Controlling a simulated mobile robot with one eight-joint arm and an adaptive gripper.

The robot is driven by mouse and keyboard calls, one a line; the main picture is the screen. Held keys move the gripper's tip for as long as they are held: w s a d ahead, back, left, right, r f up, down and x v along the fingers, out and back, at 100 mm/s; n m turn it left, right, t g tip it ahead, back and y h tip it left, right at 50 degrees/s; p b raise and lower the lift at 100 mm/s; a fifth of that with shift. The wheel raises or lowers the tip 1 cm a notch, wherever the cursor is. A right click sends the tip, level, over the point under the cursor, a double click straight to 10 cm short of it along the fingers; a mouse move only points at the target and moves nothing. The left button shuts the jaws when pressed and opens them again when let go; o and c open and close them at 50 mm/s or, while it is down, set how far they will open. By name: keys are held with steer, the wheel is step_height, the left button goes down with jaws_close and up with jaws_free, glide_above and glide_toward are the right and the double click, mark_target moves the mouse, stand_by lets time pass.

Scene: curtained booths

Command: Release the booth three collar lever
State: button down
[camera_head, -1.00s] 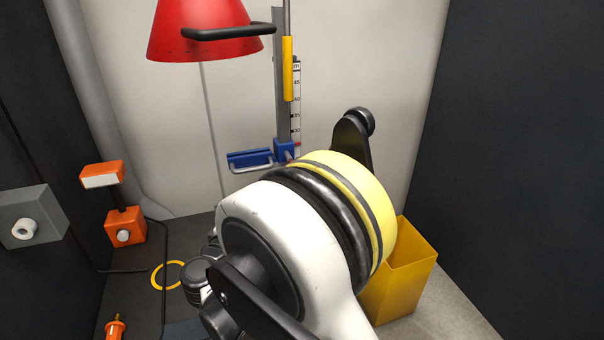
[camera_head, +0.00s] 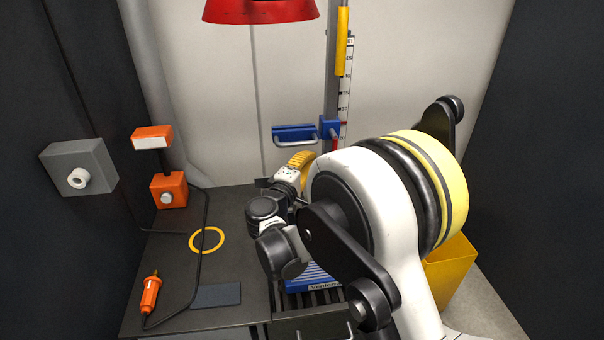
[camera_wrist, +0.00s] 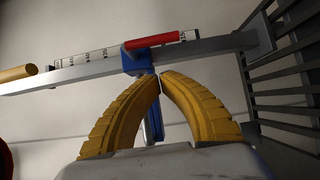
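In the wrist view a red lever (camera_wrist: 153,40) lies along the grey rail (camera_wrist: 205,47) at a blue collar (camera_wrist: 136,62). In the head view the blue collar (camera_head: 329,128) sits on the upright rail beside the scale, with a small bit of red at it. My gripper (camera_wrist: 160,78) has two yellow ribbed fingers whose tips meet just below the collar in the wrist picture, with nothing seen between them. Contact with the collar or lever cannot be told. In the head view my gripper (camera_head: 301,159) is partly hidden by my arm, below the blue handled bracket (camera_head: 296,135).
A red lamp shade (camera_head: 260,12) hangs above. A dark table holds a yellow ring (camera_head: 207,240), an orange plug-like tool (camera_head: 151,294) and an orange box (camera_head: 169,190). A yellow bin (camera_head: 450,270) stands at right. Dark walls close both sides.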

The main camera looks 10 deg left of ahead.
steer(key=shift+w+d+b, duration=0.35)
steer(key=shift+w+d, duration=0.3)
steer(key=shift+d, duration=0.3)
steer(key=shift+w+d+b, duration=0.3)
steer(key=shift+w+d, duration=0.35)
steer(key=shift+d, duration=0.3)
